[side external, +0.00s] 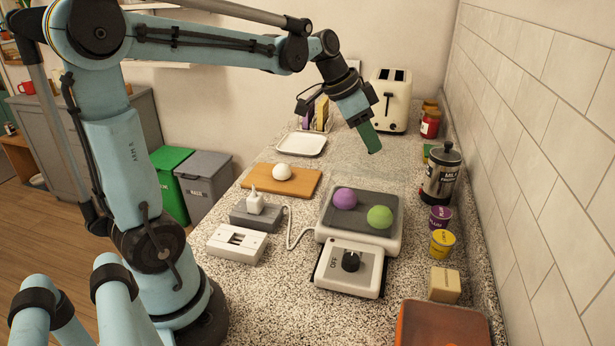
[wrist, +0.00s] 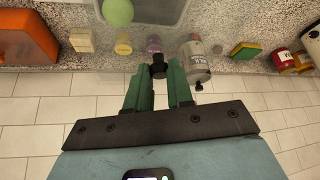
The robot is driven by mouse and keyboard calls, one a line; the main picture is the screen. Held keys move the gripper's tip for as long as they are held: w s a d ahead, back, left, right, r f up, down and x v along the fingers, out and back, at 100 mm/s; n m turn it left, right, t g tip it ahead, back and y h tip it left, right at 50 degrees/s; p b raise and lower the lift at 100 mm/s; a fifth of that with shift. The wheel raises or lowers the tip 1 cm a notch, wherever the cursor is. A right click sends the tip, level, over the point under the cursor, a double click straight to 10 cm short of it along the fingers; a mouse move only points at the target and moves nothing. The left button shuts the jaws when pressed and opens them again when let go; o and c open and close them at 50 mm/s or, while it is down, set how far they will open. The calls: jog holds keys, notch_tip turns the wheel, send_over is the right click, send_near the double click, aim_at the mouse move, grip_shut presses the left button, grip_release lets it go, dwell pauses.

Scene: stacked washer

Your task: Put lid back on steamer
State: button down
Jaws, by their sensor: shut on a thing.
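My gripper (side external: 370,143) is held above the counter, behind the steamer (side external: 348,272) in the side view. In the wrist view my gripper (wrist: 158,80) has its green fingers shut on the black knob of the lid (wrist: 158,66). The lid's clear body is hard to make out in both views. The steamer is a white unit with a dial at its front and a grey tray. A purple ball (side external: 344,198) and a green ball (side external: 380,217) lie uncovered in the tray. The green ball also shows in the wrist view (wrist: 118,12).
A silver canister (side external: 441,178), purple tub (side external: 439,219), yellow tub (side external: 442,243) and cream block (side external: 445,285) line the wall on the right. A cutting board (side external: 255,181) with a white ball lies left. A toaster (side external: 389,98) stands behind.

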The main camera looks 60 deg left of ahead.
aim_at(358, 157)
jog(key=shift+s+d+f, duration=0.1)
jog(key=shift+s+d, duration=0.15)
jog(key=shift+s, duration=0.15)
jog(key=shift+f, duration=3.15)
jog(key=shift+f, duration=0.15)
jog(key=c, duration=0.9)
grip_release()
jog(key=shift+o, duration=0.4)
jog(key=o, duration=0.4)
